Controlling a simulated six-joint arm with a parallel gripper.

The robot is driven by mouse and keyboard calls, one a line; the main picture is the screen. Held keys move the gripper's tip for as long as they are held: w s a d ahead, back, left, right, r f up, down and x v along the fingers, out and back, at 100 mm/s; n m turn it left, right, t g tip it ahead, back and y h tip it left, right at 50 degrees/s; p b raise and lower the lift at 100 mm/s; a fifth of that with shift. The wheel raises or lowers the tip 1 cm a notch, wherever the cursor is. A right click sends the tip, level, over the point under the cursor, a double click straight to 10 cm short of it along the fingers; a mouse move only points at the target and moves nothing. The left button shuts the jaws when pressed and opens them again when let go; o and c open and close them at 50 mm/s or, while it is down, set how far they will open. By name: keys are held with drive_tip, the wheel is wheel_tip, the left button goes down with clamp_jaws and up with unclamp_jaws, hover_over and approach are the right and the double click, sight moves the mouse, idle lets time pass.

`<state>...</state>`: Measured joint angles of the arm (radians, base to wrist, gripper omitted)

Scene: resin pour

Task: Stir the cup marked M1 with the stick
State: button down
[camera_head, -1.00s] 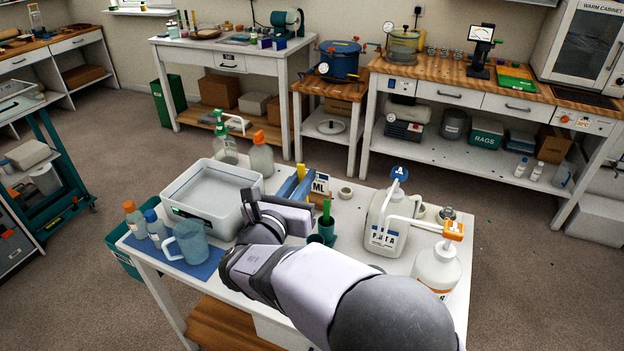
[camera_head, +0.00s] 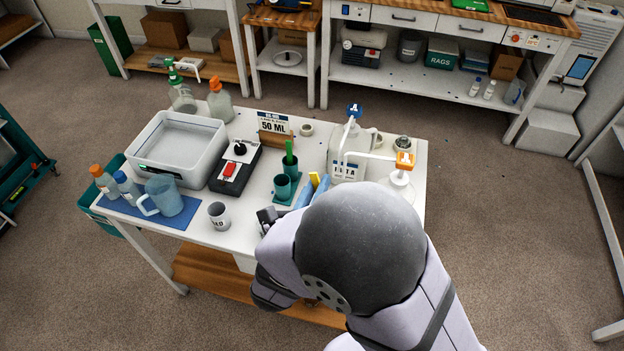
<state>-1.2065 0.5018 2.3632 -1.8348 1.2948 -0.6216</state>
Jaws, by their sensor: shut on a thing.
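My gripper (camera_head: 313,183) is low over the near middle of the white table, its two blue fingers partly behind my own arm. Between them shows the yellow end of what looks like the stick (camera_head: 314,177); the rest is hidden. No M1 marking is readable. A pale mug (camera_head: 219,215) with dark, unclear letters stands at the near edge, left of my gripper. Two teal cups stand left of and beyond my fingers: one nearer (camera_head: 282,188), and one behind (camera_head: 290,164) with a green piece upright in it. My arm may hide another cup.
A black device with a red switch (camera_head: 231,171) and a white tub (camera_head: 160,139) are at left. A 50 ML sign (camera_head: 275,123) stands behind. A blue mat (camera_head: 124,207) holds bottles and a jug.

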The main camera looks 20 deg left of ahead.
drive_tip(key=shift+f, duration=0.15)
wheel_tip(320, 180, down, 12)
drive_tip(key=b, duration=1)
idle(0.6)
drive_tip(key=shift+s, duration=0.15)
idle(0.4)
